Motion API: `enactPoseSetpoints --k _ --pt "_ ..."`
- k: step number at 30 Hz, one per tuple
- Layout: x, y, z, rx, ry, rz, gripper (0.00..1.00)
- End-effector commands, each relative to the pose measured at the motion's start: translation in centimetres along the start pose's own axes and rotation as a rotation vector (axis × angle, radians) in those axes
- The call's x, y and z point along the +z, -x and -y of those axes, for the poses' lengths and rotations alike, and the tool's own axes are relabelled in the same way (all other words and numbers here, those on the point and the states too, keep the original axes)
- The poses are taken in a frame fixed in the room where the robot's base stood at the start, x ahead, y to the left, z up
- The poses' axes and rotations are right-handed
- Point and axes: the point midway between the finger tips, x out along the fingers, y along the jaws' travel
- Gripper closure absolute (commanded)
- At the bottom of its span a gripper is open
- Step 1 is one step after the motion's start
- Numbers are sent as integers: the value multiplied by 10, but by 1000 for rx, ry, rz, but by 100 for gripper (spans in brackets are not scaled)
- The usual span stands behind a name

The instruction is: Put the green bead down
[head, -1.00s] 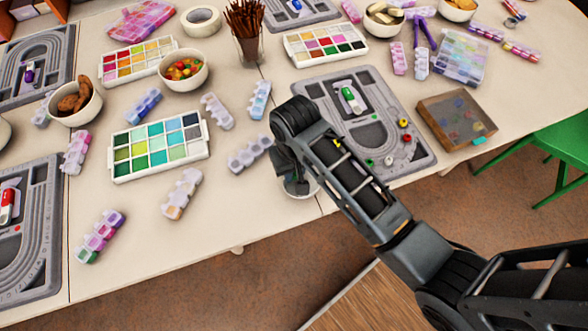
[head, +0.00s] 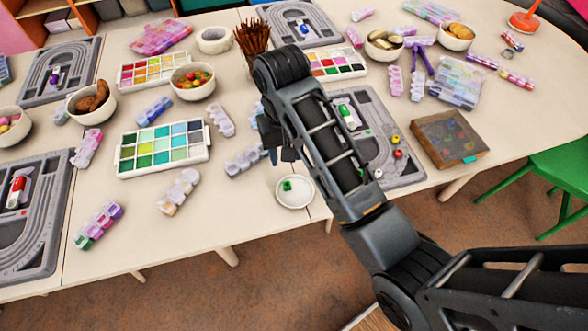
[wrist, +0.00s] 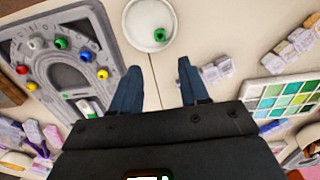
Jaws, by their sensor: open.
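The green bead (head: 287,186) lies in a small round white dish (head: 297,203) near the front edge of the table. In the wrist view the bead (wrist: 160,35) sits inside the dish (wrist: 135,52), apart from my fingers. My gripper (wrist: 157,83) is open with nothing between its two blue fingers. In the head view my gripper (head: 273,150) is behind the dish and partly hidden by my arm.
A grey bead board (head: 405,176) with red, yellow and white beads lies right of the dish, partly behind my arm. Another green bead (wrist: 61,43) is on it. A paint palette (head: 122,160) and bead boxes (head: 178,192) lie left. Table around the dish's left is clear.

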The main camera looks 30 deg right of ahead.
Motion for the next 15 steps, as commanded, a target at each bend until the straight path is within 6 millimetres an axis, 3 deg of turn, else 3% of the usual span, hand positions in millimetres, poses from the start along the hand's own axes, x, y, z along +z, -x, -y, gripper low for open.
enactPoseSetpoints --k 11,15 --pt "-6 6 1 0 0 -1 55" --pt "1 -8 -6 0 6 -31 55"
